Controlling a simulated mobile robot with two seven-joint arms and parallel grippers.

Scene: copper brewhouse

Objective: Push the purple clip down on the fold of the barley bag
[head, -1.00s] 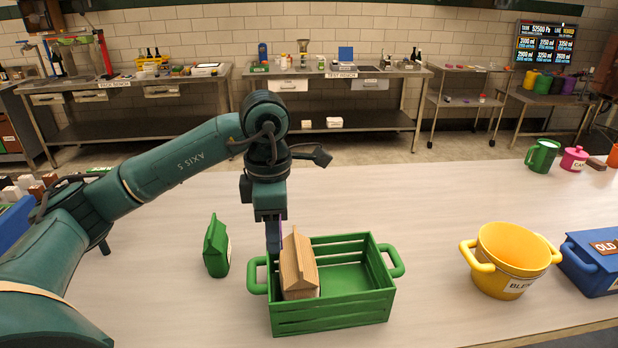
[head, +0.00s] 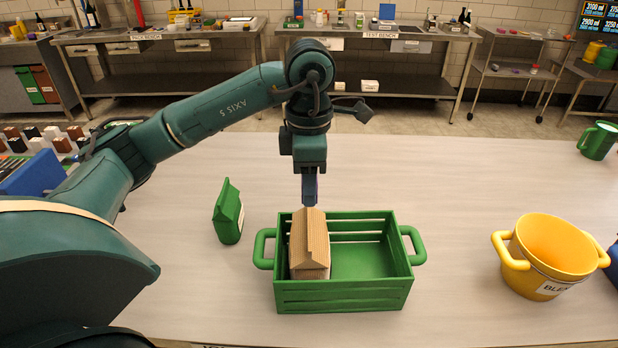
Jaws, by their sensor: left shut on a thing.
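A tan paper bag (head: 310,250) with a ridged, folded top stands in the left part of the green slatted crate (head: 345,296). No label shows on it, so I cannot read whether it is the barley bag. My left gripper (head: 310,190) points down at the far end of the bag's top fold, with its fingertips close to it. I cannot tell whether they touch. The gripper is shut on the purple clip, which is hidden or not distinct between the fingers. My right gripper is not in view.
A green bag (head: 228,212) stands left of the crate. A yellow pot (head: 552,257) with handles stands to the right, and a green mug (head: 598,140) is at the far right. The crate's right part is empty. The table behind the crate is clear.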

